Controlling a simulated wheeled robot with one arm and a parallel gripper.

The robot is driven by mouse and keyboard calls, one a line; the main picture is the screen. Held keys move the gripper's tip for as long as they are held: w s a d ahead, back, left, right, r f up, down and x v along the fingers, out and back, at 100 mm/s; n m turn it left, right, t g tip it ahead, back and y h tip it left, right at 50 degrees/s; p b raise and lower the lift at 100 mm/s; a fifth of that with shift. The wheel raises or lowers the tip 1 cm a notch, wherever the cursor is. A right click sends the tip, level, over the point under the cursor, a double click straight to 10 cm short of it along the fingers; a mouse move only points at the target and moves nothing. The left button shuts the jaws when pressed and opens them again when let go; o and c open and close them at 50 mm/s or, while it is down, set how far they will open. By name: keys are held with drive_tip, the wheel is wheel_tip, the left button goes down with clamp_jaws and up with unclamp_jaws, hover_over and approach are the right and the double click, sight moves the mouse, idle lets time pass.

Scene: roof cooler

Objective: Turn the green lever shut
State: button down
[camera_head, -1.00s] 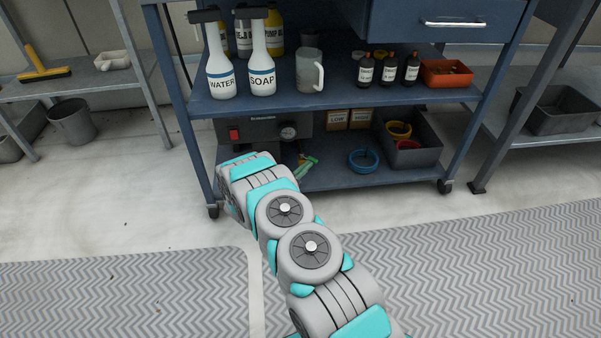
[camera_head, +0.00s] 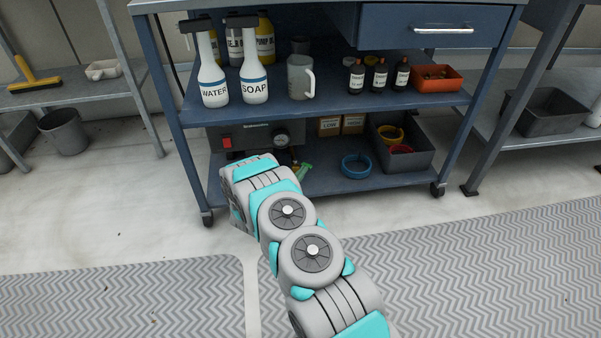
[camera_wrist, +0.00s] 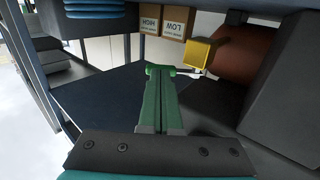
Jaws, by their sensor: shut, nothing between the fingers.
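My gripper (camera_wrist: 161,72) has green fingers that lie together with nothing between them. In the head view the gripper (camera_head: 303,170) is mostly hidden behind my arm, low at the front of the bench's bottom shelf. I cannot make out a green lever apart from my green fingers. In the wrist view a yellow block (camera_wrist: 199,53) sits on the near end of a brown cylinder (camera_wrist: 238,57), just right of the fingertips. A thin pale rod shows between fingertips and block. I cannot tell whether the fingers touch it.
A grey machine (camera_head: 227,142) with a red switch and a gauge stands on the bottom shelf (camera_head: 325,182). Small boxes (camera_head: 329,126), a blue hose coil (camera_head: 356,166) and a grey bin (camera_head: 425,158) are to its right. Bottles stand on the shelf above.

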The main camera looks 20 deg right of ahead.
sight(310, 169)
drive_tip(key=d+n+t+y, duration=0.2)
drive_tip(key=n+t+y, duration=0.1)
drive_tip(key=shift+p, duration=0.3)
drive_tip(key=shift+w, duration=0.1)
drive_tip(key=shift+w+d, duration=0.25)
drive_tip(key=shift+d, duration=0.2)
drive_tip(key=shift+w+d, duration=0.2)
drive_tip(key=shift+d, duration=0.25)
